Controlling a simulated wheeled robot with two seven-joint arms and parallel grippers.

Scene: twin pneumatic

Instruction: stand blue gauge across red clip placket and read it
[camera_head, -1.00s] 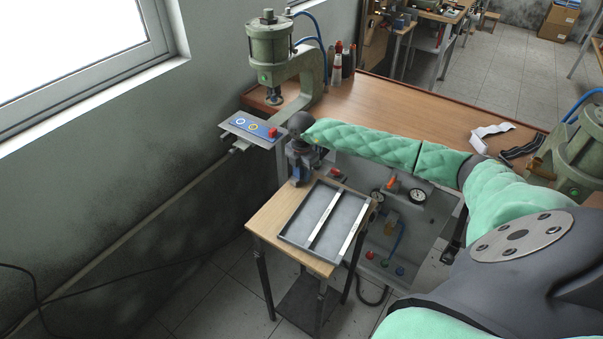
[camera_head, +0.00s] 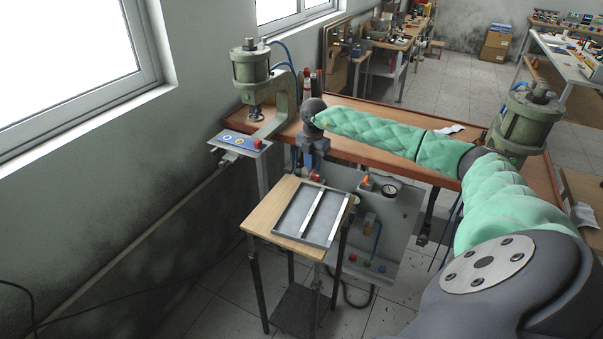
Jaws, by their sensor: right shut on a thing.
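My right gripper (camera_head: 312,168) points down beyond the back edge of the small wooden stand, in front of the workbench. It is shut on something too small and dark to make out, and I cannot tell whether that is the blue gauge. No blue gauge or red clip placket can be picked out. A grey tray (camera_head: 311,211) with two pale metal bars lies on the small stand (camera_head: 266,213). A white strip (camera_head: 449,129) shows on the bench, partly behind my right arm. My left gripper is not in view.
A green press (camera_head: 251,72) stands at the bench's left end, another (camera_head: 526,122) at the right. A control plate (camera_head: 240,143) with a red button juts out at left. A grey pneumatic panel (camera_head: 396,212) hangs below the wooden workbench (camera_head: 372,158).

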